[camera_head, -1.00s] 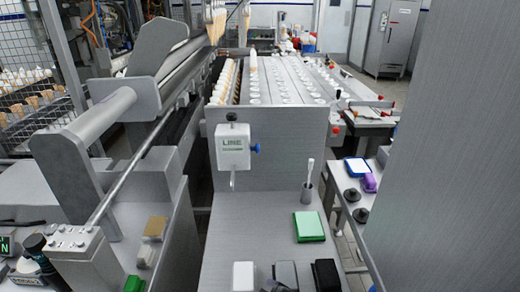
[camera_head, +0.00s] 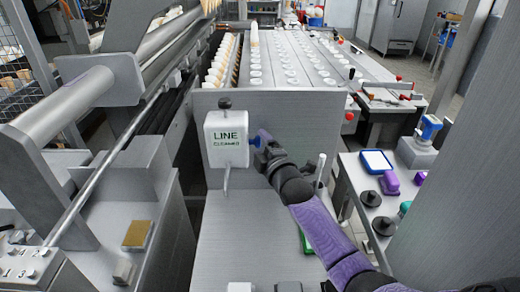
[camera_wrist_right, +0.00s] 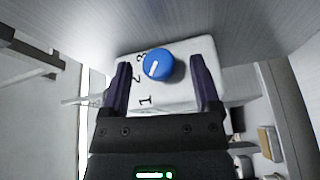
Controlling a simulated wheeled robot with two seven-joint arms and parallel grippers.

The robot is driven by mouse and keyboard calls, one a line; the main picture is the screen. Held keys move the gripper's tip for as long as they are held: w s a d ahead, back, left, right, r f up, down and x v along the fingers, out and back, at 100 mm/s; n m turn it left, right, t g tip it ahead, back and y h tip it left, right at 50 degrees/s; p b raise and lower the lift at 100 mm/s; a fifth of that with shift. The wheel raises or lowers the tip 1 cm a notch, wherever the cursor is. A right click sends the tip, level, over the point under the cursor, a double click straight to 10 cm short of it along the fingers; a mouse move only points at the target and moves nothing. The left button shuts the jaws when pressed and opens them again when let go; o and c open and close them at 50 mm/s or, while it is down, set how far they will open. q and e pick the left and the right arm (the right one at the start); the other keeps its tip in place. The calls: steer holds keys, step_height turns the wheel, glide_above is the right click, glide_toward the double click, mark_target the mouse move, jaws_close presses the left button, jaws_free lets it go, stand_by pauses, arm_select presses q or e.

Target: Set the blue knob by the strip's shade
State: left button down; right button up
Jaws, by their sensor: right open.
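The blue knob (camera_head: 257,140) is on the right side of a white box (camera_head: 226,139) labelled "LINE". In the right wrist view the blue knob (camera_wrist_right: 158,65) has a white mark toward its lower left, beside the numerals 1, 2 and 3. I cannot tell exactly which numeral it points at. My right gripper (camera_head: 264,147) is at the knob. In the wrist view its open dark fingers (camera_wrist_right: 162,80) stand on either side of the knob, with gaps; contact is not visible. I cannot make out the strip. My left gripper is out of view.
The box is mounted on the grey end panel (camera_head: 290,115) of the conveyor machine. A green pad (camera_head: 305,241) lies on the bench below, partly hidden by my right arm. A side table at right holds a blue-rimmed tray (camera_head: 377,162) and black knobs.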

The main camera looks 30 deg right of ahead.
steer(key=shift+w+d, duration=0.1)
steer(key=shift+w, duration=0.45)
jaws_close()
steer(key=shift+r+p, duration=0.25)
steer(key=shift+p, duration=0.2)
steer(key=shift+w+d+r+m+g+y+p, duration=0.1)
steer(key=shift+m+g+y+p, duration=0.55)
steer(key=shift+g, duration=1.1)
steer(key=shift+a+r+m+g+y+p, duration=0.1)
steer(key=shift+m+g+y+p, duration=0.6)
steer(key=shift+g, duration=1)
steer(key=shift+w+d+r+m+g+y+p, duration=0.1)
steer(key=shift+m+g+y+p, duration=0.35)
steer(key=shift+g+p, duration=0.9)
steer(key=shift+g+b, duration=0.4)
steer(key=shift+b, duration=0.05)
